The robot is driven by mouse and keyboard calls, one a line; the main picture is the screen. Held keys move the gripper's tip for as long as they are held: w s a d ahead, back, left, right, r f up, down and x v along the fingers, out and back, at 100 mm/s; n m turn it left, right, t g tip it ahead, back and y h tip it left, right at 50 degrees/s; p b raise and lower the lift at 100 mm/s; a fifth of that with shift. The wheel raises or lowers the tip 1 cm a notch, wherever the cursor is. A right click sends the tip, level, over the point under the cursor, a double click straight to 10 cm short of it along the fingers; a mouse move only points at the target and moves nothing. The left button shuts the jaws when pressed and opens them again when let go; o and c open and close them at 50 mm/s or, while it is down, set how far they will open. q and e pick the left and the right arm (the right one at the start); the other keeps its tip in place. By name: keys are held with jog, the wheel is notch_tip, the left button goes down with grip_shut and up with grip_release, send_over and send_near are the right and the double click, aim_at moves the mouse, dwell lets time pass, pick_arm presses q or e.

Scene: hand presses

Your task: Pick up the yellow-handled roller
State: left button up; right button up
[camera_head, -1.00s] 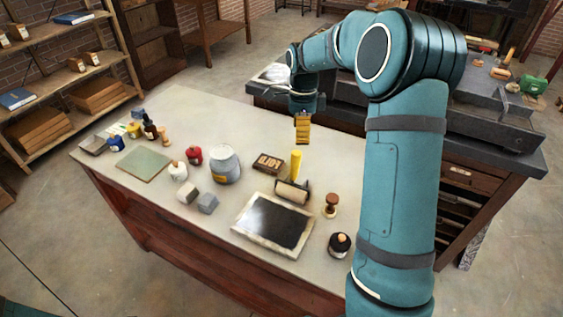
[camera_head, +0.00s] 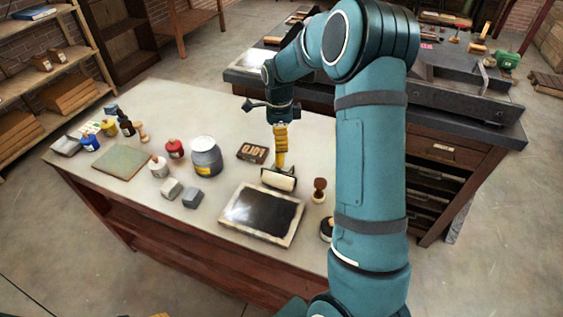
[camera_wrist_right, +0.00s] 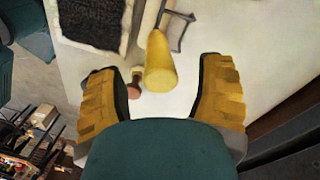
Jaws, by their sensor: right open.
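The roller (camera_head: 278,181) lies on the pale table, just behind the framed black ink slab (camera_head: 262,214). Its yellow handle (camera_head: 280,161) points up toward my right gripper (camera_head: 281,140). In the right wrist view the yellow handle (camera_wrist_right: 160,66) stands between the two yellow-padded fingers of my right gripper (camera_wrist_right: 160,80), with a gap on each side. The gripper is open, above the handle and empty. My left gripper is not in view.
A wooden type block (camera_head: 252,153) lies just left of the gripper. A grey can (camera_head: 205,156) stands further left. A wooden stamp (camera_head: 319,188) stands right of the roller. The grey-topped cabinet (camera_head: 450,125) is behind my right arm. The back of the table is clear.

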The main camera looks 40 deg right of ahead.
aim_at(282, 158)
jog(key=f, duration=0.4)
jog(key=shift+s+a+f+b, duration=0.1)
jog(key=shift+s+f+b, duration=0.15)
jog(key=shift+f+b, duration=0.15)
jog(key=shift+r, duration=0.1)
grip_shut()
